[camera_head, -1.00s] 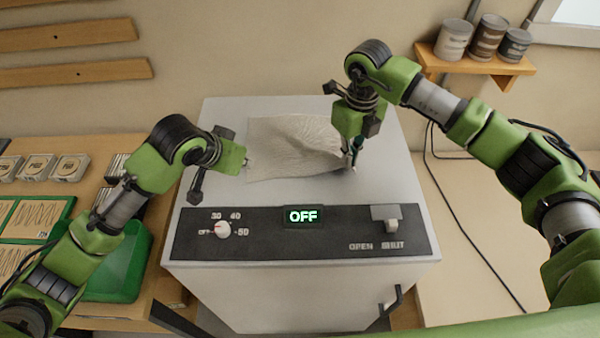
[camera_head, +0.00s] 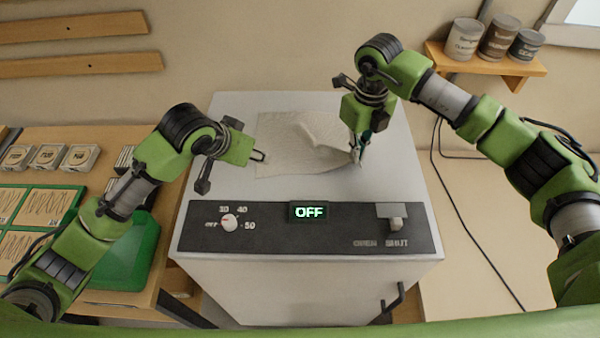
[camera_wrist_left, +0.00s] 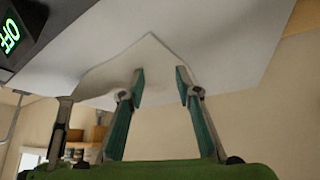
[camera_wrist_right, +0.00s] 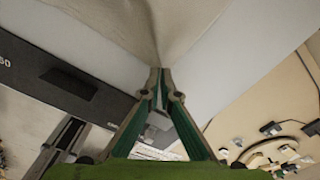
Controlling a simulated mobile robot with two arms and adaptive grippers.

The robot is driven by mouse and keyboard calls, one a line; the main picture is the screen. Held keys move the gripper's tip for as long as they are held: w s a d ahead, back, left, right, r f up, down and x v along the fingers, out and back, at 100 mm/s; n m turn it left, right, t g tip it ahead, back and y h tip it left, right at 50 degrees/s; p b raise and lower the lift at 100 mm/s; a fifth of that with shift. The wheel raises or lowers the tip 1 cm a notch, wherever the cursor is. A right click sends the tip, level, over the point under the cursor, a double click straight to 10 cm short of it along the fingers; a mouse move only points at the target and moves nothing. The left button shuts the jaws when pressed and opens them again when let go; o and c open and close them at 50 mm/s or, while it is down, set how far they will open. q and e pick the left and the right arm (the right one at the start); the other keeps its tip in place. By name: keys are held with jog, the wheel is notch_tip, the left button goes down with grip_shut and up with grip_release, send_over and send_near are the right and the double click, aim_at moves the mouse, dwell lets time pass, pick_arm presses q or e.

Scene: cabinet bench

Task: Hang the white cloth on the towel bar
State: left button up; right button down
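The white cloth (camera_head: 285,145) lies on top of the pale cabinet, with a raised fold toward its right side. My right gripper (camera_head: 358,155) is shut on the cloth's right front part; the right wrist view shows the cloth (camera_wrist_right: 150,25) drawn to a point at the closed fingertips (camera_wrist_right: 160,75). My left gripper (camera_head: 263,156) is at the cloth's left edge with its fingers apart. In the left wrist view its open fingers (camera_wrist_left: 160,75) show a pale pointed shape before them; contact is unclear. A dark bar (camera_head: 392,303) sticks out low on the cabinet front; I cannot tell whether it is the towel bar.
The cabinet top (camera_head: 235,110) is otherwise clear. Its black front panel (camera_head: 270,232) has a knob (camera_head: 229,223), an OFF display and a switch (camera_head: 392,217). A bench with a green tray (camera_head: 125,255) stands left. A shelf with cans (camera_head: 498,38) is at upper right.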

aim_at(267, 172)
pick_arm(q)
jog(key=shift+w+d+g, duration=0.2)
jog(key=shift+d+g, duration=0.3)
jog(key=shift+d, duration=0.05)
jog(key=shift+w+d+r+g+y, duration=0.1)
jog(key=shift+d+r+g+y, duration=0.15)
jog(key=shift+d+g, duration=0.15)
jog(key=shift+w+d+r+g+y, duration=0.1)
jog(key=shift+d+g+y, duration=0.2)
jog(key=shift+g, duration=0.2)
notch_tip(267, 172, up, 5)
jog(key=n+g+y, duration=0.1)
jog(key=g+y, duration=0.1)
jog(key=g, duration=0.1)
jog(key=f, duration=1)
jog(key=shift+s+d, duration=0.15)
jog(key=shift+s, duration=0.2)
jog(key=shift+c, duration=0.6)
grip_shut()
